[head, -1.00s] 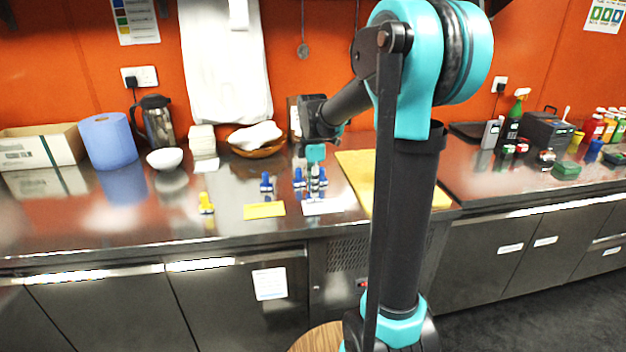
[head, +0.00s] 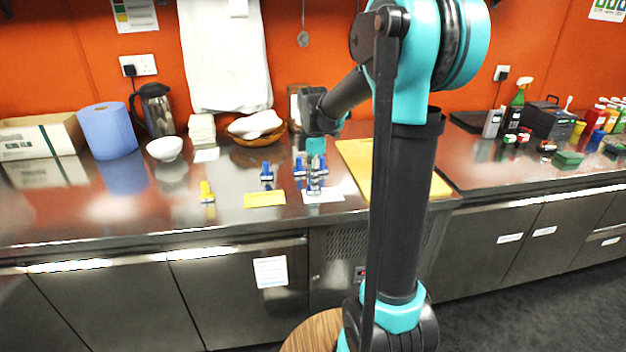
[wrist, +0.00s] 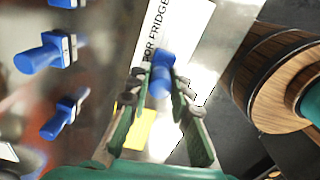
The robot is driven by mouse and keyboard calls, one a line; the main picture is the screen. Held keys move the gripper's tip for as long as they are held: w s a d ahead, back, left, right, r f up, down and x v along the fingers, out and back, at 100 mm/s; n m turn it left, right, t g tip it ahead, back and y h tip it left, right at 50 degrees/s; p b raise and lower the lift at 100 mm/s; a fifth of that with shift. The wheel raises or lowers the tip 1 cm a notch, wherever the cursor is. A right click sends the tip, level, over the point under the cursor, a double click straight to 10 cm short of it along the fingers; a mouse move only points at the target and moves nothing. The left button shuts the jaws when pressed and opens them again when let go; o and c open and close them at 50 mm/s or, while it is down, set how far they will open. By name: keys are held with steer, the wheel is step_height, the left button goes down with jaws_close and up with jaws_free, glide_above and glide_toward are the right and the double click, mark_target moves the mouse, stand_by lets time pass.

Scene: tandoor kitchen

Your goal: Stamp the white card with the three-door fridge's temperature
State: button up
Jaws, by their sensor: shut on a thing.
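My gripper (wrist: 166,85) is shut on a blue-handled stamp (wrist: 160,78), seen between its green fingers in the wrist view. In the head view my gripper (head: 315,168) is over the white card (head: 338,195) on the steel counter. The white card (wrist: 182,35) lies below the stamp, with printed text ending in "FOR FRIDGE". The stamp's foot is hidden, so I cannot tell whether it touches the card. A small display (head: 360,273) sits low on the counter front, unreadable.
A yellow card (head: 265,199) and a yellow stamp (head: 207,192) lie left of the white card. A yellow board (head: 362,160) is to the right. A white bowl (head: 164,148), blue roll (head: 107,130) and flask (head: 157,110) stand at the back left. A wooden round-topped stool (head: 305,335) is below.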

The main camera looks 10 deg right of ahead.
steer(key=shift+f, duration=0.55)
stand_by(0.4)
stand_by(0.5)
steer(key=shift+r, duration=3.55)
